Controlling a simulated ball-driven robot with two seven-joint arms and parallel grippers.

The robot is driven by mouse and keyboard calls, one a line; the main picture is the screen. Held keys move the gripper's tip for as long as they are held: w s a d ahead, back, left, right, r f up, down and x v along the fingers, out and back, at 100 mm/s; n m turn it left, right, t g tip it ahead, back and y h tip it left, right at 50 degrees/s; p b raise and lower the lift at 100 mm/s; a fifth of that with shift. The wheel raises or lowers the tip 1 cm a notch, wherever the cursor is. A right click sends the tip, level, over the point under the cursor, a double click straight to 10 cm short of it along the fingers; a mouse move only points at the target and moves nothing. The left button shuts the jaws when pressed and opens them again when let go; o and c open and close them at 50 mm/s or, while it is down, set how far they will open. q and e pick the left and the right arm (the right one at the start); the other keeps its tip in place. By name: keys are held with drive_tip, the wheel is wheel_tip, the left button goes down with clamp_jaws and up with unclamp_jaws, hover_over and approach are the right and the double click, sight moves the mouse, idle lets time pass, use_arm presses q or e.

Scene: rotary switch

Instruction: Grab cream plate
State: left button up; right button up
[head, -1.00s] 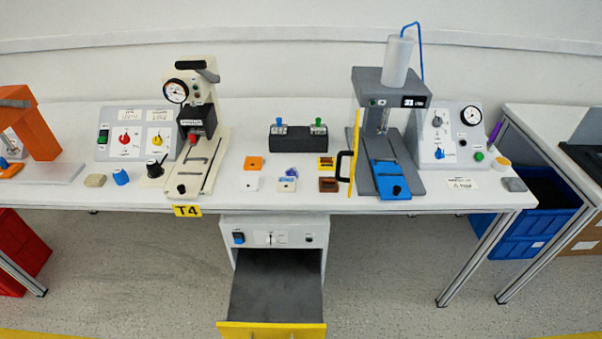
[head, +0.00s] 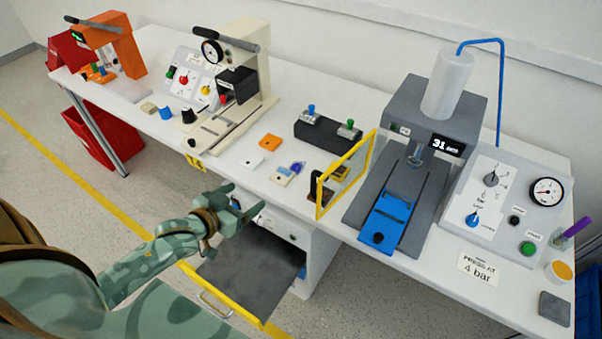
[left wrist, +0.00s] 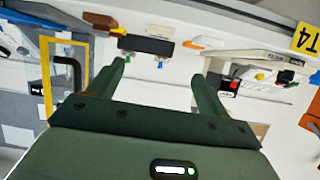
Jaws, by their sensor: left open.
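The cream plate (head: 281,177) lies on the white table near its front edge, with a small blue piece (head: 297,168) at its back right. In the left wrist view the small plates are tiny, and I cannot surely tell the cream one. My left gripper (head: 238,202) is open and empty, in front of the table edge and above the open drawer, to the lower left of the cream plate. In the left wrist view its two fingers (left wrist: 167,68) are spread apart, pointing toward the table. My right gripper is not in view.
An orange plate (head: 270,142) and a white plate (head: 252,162) lie beside the cream one. A yellow-framed guard (head: 345,174) stands to the right, before the grey press (head: 400,185). A dark block with knobs (head: 328,134) is behind. The drawer (head: 250,270) is open below.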

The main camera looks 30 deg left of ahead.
use_arm(q)
drive_tip(key=b, duration=0.3)
approach(281, 175)
drive_tip(key=w, duration=0.2)
drive_tip(key=shift+w+a+f+n+b, duration=0.1)
drive_tip(key=shift+w+f+n+b, duration=0.25)
drive_tip(key=shift+w+f, duration=0.2)
drive_tip(key=x, duration=0.1)
drive_tip(key=b+x, duration=0.1)
drive_tip(key=x, duration=0.1)
drive_tip(key=b+x, duration=0.1)
drive_tip(key=shift+w+d+f, duration=0.25)
drive_tip(key=shift+d+f, duration=0.05)
drive_tip(key=shift+w+b, duration=0.2)
drive_tip(key=shift+b, duration=0.1)
drive_tip(key=shift+r, duration=0.1)
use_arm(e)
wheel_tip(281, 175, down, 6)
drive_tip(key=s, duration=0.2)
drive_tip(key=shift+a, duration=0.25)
use_arm(q)
drive_tip(key=c, duration=1.1)
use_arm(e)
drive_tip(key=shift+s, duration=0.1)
